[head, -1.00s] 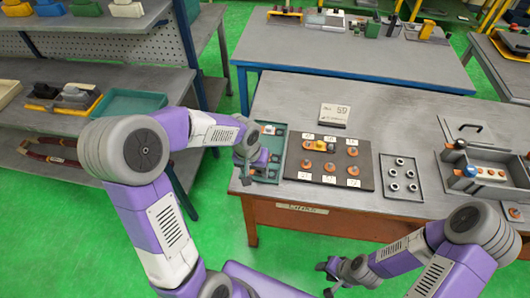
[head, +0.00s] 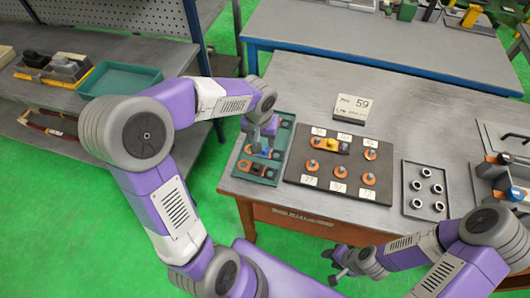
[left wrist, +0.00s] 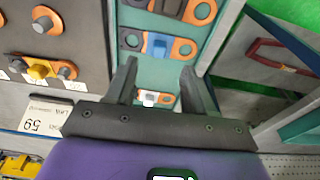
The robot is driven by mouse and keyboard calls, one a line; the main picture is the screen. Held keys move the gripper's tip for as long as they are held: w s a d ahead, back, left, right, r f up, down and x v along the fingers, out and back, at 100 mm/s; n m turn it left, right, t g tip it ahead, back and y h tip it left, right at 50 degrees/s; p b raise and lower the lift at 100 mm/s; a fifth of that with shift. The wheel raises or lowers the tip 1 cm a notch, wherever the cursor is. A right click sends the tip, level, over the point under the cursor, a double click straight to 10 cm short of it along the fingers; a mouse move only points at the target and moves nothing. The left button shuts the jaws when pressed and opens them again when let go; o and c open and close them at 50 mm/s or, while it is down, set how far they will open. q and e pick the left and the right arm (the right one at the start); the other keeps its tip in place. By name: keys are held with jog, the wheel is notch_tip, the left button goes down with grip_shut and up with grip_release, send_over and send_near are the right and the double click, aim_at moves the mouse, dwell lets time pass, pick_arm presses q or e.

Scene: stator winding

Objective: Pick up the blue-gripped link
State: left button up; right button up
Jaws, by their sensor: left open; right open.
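The blue-gripped link (head: 262,153), an orange-and-dark piece with a blue middle, lies in the teal tray (head: 241,178) at the table's left. It also shows in the left wrist view (left wrist: 155,43), just beyond my open fingertips. My left gripper (head: 264,140) is open and empty above the tray. In the left wrist view its fingers (left wrist: 158,66) stand either side of a white-gripped link (left wrist: 150,98). Another link (left wrist: 182,8) lies past the blue one and is cut off by the frame edge. My right gripper (head: 340,262) is open and empty in front of the table.
A dark board (head: 291,172) with orange pieces on pegs and number labels sits right of the tray. A tray of metal rings (head: 409,204) and a grey fixture (head: 480,190) are further right. A shelf (head: 150,60) stands left.

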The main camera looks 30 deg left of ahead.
aim_at(264, 148)
pick_arm(q)
jog(key=shift+f, duration=0.95)
jog(key=f, duration=0.1)
jog(key=w+f+b, duration=0.1)
jog(key=f, duration=0.3)
jog(key=shift+w+a+b, duration=0.2)
jog(key=shift+w+b, duration=0.1)
jog(key=shift+b, duration=0.1)
jog(key=shift+c, duration=0.3)
grip_shut()
